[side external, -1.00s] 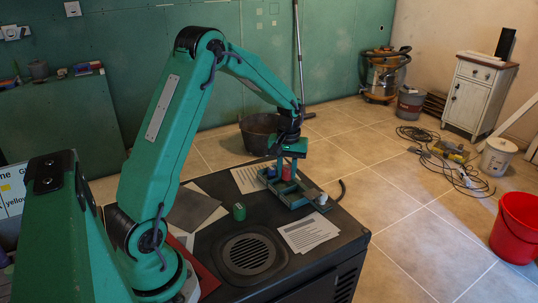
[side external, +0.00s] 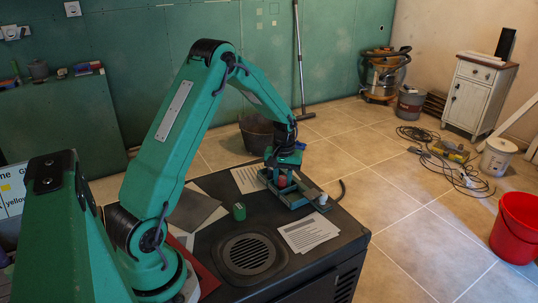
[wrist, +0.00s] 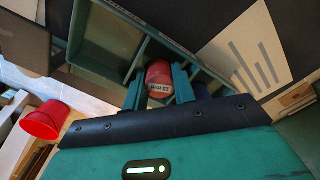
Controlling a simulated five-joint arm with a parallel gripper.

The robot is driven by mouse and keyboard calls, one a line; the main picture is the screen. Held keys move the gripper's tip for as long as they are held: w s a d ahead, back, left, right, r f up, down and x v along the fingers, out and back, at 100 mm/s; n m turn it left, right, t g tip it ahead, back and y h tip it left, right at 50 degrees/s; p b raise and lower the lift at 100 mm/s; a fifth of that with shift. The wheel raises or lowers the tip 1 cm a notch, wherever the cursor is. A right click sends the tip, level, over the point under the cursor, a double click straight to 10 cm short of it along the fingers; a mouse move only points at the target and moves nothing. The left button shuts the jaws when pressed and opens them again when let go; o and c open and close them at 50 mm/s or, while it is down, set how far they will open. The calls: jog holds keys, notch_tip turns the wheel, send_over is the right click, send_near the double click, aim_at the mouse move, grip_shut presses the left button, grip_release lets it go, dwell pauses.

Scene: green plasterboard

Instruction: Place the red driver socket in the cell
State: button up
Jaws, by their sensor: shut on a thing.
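The red driver socket (wrist: 158,76) is between the two fingers of my gripper (wrist: 158,88) in the wrist view, with dark lettering on its pale end. My gripper is shut on it. In the side view the socket (side external: 282,181) shows just below my gripper (side external: 284,172), low at the green divided tray (side external: 297,201). The tray's walls and an empty-looking cell (wrist: 104,40) show in the wrist view. I cannot tell whether the socket touches the cell floor, as my gripper hides part of the tray.
A green cylinder (side external: 239,212) stands left of the tray on the dark bench top. A white piece (side external: 323,199) is at the tray's right end. Printed sheets (side external: 308,233) lie in front, beside a round grille (side external: 249,253).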

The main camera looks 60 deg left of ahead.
aim_at(283, 177)
jog(key=shift+f, duration=0.1)
jog(key=o, duration=0.7)
notch_tip(283, 177, up, 12)
jog(key=shift+r, duration=0.15)
dwell(0.5)
dwell(0.5)
